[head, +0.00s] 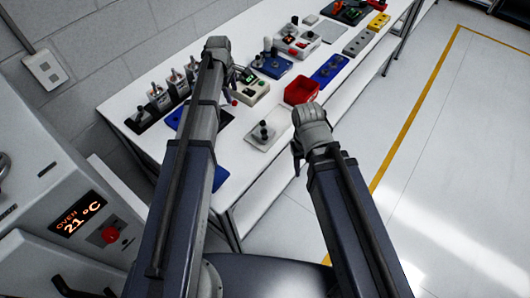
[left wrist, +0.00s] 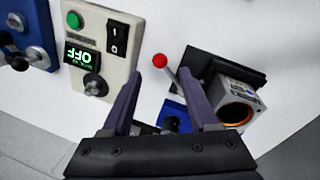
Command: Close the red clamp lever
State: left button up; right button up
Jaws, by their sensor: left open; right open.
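The red clamp lever shows its red ball knob (left wrist: 160,60) in the left wrist view. Its thin metal rod slants down right toward a black fixture (left wrist: 205,62). Beside the fixture sits a grey housing with a copper-ringed round opening (left wrist: 237,111). In the head view the red knob (head: 235,102) shows just beyond my left arm. My left gripper (left wrist: 161,73) is open, and the knob appears between its fingertips in the picture; I see no contact. My left arm hides most of the fixture in the head view. My right gripper (head: 297,158) hangs off the table's front edge, away from the lever.
A cream control box (left wrist: 102,45) with a green button and an OFF display stands left of the lever. A blue device (left wrist: 24,35) is further left. A red bin (head: 301,91) and a white joystick panel (head: 265,134) lie near the table's front edge.

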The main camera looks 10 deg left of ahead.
pick_arm(q)
jog(key=s+d+m, duration=0.5)
jog(key=s+m, duration=0.1)
jog(key=s, duration=0.3)
jog(key=s+d+m+g+y, duration=0.1)
jog(key=s+d+m, duration=0.4)
jog(key=s, duration=0.5)
jog(key=s+d+m+g, duration=0.1)
jog(key=s+d+m, duration=0.5)
jog(key=s+m, duration=0.3)
jog(key=shift+s+r+y, duration=0.25)
jog(key=shift+r+y, duration=0.05)
jog(key=shift+r, duration=0.15)
pick_arm(e)
jog(key=shift+r, duration=0.6)
pick_arm(q)
jog(key=shift+d, duration=0.2)
